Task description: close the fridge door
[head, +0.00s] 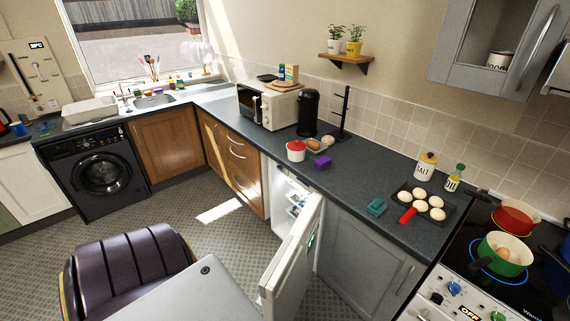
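The fridge (272,198) is built in under the dark worktop, right of the wooden drawers. Its white door (293,252) stands wide open, swung out toward me and in front of the grey cabinet. Some items show on the lit shelves inside; most of the interior is hidden by the door. Neither of my grippers is in the head view.
A dark striped chair (130,262) and a light grey flat top (190,298) stand at the lower left, near the door's free edge. The patterned floor (215,232) is clear between the chair and the drawers. The hob (510,265) with pots is at the right.

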